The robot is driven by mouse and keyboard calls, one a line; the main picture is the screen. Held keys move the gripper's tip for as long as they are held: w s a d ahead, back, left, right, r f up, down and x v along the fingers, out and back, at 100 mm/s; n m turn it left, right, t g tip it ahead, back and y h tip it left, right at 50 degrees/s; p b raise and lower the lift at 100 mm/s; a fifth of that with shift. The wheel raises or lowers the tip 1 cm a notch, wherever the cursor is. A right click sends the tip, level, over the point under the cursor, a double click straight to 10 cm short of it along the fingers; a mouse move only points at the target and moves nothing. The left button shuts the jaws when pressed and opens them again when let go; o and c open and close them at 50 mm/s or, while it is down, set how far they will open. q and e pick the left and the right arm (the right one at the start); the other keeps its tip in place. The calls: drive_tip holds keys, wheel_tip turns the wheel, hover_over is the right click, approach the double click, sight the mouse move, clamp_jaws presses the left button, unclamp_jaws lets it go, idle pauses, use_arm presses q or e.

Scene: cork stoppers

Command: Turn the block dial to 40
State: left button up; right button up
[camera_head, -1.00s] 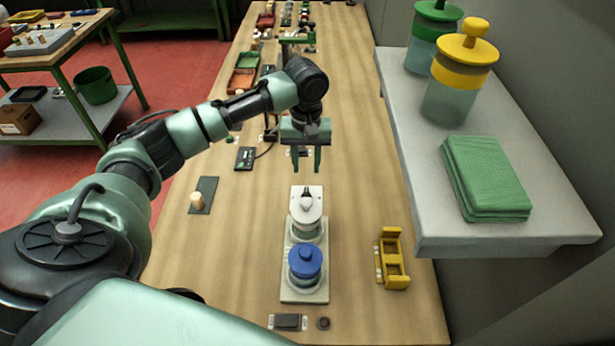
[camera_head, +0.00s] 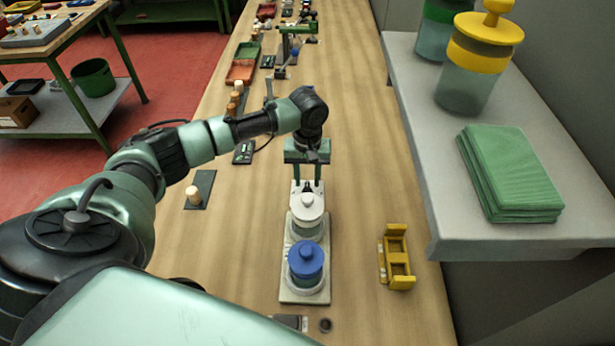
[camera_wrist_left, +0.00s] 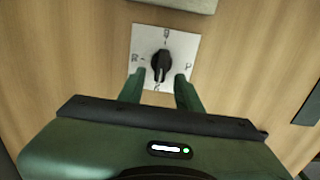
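A dial with a black knob (camera_wrist_left: 161,66) on a square white plate (camera_wrist_left: 181,45) shows in the left wrist view. Marks stand around the knob; they are too small to read surely, and the knob's long axis runs roughly up and down the picture. In the head view the plate (camera_head: 297,187) lies just behind the white-lidded jar, with the knob partly hidden. My left gripper (camera_head: 307,174) points down over the plate. Its two fingers are apart and empty in the left wrist view (camera_wrist_left: 160,90), at the knob's near side. My right gripper is not in view.
A white-lidded jar (camera_head: 308,208) and a blue-lidded jar (camera_head: 306,261) stand on a pale base (camera_head: 304,296) close in front of the dial. A yellow holder (camera_head: 397,258) is to the right. A grey shelf (camera_head: 432,205) overhangs the right side. Bare bench lies between.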

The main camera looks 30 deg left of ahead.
use_arm(q)
drive_tip(key=shift+f, duration=0.3)
drive_tip(key=shift+c, duration=0.3)
clamp_jaws()
drive_tip(key=shift+r, duration=0.1)
